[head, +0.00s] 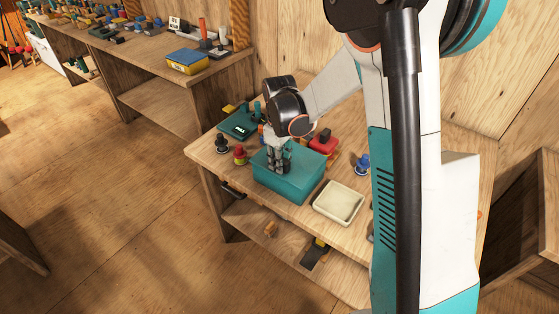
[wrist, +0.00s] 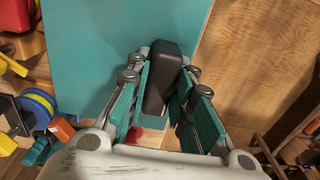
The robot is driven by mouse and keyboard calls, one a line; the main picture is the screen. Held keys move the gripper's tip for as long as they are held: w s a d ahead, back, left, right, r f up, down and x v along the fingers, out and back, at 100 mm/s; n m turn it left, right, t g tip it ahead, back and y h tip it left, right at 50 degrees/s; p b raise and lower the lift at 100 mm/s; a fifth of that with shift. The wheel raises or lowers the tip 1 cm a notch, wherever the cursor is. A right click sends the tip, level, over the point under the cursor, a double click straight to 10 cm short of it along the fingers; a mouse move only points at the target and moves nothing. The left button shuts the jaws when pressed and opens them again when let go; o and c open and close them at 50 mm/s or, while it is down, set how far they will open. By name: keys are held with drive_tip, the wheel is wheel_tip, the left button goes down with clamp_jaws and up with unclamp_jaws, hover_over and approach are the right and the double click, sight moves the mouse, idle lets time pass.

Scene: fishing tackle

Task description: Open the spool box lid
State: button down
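The spool box (head: 300,180) is a teal box on the wooden workbench, and its lid looks closed. In the wrist view the flat teal lid (wrist: 90,60) fills the upper middle. A black handle (wrist: 164,75) stands up from it near its right edge. My gripper (head: 279,168) points down over the box. In the wrist view its two fingers (wrist: 163,80) lie on either side of the handle and appear closed against it. The fingers and palm hide the handle's lower part.
A cream tray (head: 339,202) stands right of the box. A red item (head: 324,142) and a blue item (head: 362,163) stand behind it. A dark green case (head: 240,122) and small red and dark pieces lie to the left. The bench's front edge is close.

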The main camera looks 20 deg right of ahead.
drive_tip(key=s+a, duration=0.6)
drive_tip(key=a, duration=0.2)
drive_tip(key=shift+a, duration=0.3)
drive_tip(key=shift+s, duration=0.1)
drive_tip(key=c, duration=1.4)
unclamp_jaws()
wheel_tip(320, 180, up, 12)
drive_tip(key=s+d+r+m+t, duration=0.3)
drive_tip(key=s+d, duration=0.1)
drive_tip(key=s, duration=0.4)
drive_tip(key=s+d+r+m+t, duration=0.3)
drive_tip(key=s+d+m+t, duration=0.1)
drive_tip(key=s, duration=0.4)
drive_tip(key=shift+s+d+r, duration=0.25)
drive_tip(key=shift+s+d, duration=0.05)
drive_tip(key=shift+s, duration=0.1)
